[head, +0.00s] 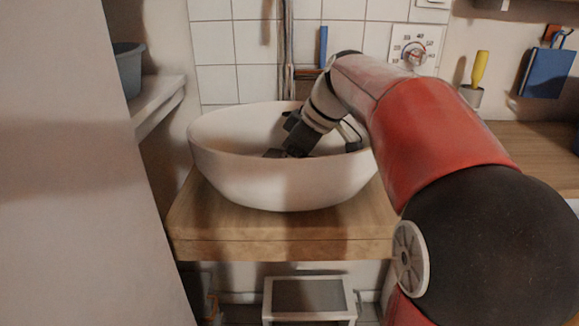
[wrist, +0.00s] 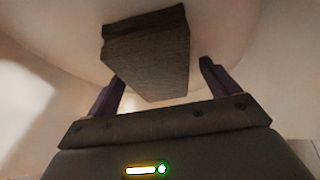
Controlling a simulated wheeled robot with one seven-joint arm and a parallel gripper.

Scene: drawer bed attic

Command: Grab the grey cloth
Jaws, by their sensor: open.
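The grey cloth (wrist: 146,58) shows in the wrist view as a dark grey-brown, block-shaped piece inside the white basin. My gripper (wrist: 157,82) is open, with one finger on each side of the cloth's near end. I cannot tell whether either finger touches it. In the head view my gripper (head: 293,147) reaches down into the basin, and a small dark part of the cloth (head: 273,153) shows beside it just above the rim. The rest of the cloth is hidden there by the basin's front wall.
The white round basin (head: 280,185) stands on a wooden counter (head: 285,238). Its wall surrounds my gripper. A tiled wall (head: 250,45) with a faucet pipe is behind it. A shelf with a grey tub (head: 127,68) is at left. A yellow-handled tool (head: 480,68) stands at right.

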